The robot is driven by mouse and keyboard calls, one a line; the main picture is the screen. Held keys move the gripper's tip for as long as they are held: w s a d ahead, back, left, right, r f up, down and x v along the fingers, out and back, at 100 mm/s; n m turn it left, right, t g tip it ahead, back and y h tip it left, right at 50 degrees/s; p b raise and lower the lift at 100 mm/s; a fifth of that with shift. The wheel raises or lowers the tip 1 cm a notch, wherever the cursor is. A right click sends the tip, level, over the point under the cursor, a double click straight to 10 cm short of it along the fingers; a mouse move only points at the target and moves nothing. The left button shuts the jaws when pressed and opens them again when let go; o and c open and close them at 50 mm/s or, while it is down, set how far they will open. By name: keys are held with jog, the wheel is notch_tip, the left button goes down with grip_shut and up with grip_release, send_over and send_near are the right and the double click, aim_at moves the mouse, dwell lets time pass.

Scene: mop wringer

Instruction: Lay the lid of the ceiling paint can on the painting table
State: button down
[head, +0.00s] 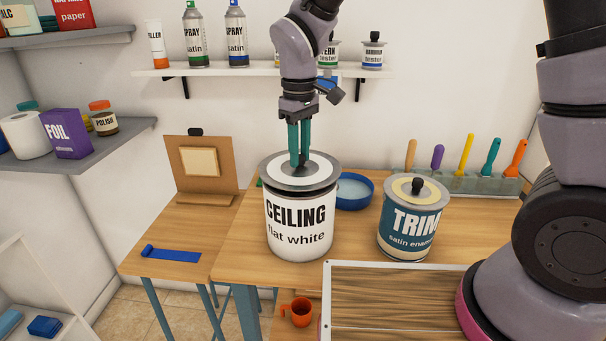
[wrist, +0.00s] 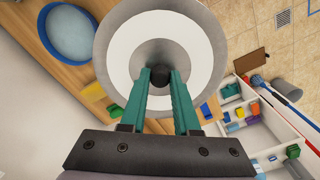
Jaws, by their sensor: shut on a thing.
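The ceiling paint can (head: 298,225) is white, labelled "CEILING flat white", and stands upright on the wooden bench. Its round grey and white lid (head: 270,172) is level above the can's mouth, with a dark band between them; it looks slightly raised. My gripper (head: 299,164) points straight down, its green fingers shut on the lid's dark knob. The wrist view shows the fingers (wrist: 160,80) around the knob and the lid (wrist: 120,45) below, hiding the can. The left wooden table (head: 170,228), probably the painting table, holds an easel board (head: 200,165) and a blue strip (head: 172,253).
A trim paint can (head: 410,225) stands to the right, and a blue bowl (head: 355,191) behind. A tool rack (head: 470,184) lines the bench back. A wall shelf (head: 260,70) is behind my arm. The left table has bare room around the blue strip.

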jog(key=shift+r, duration=1.8)
jog(key=c, duration=1.2)
grip_release()
grip_shut()
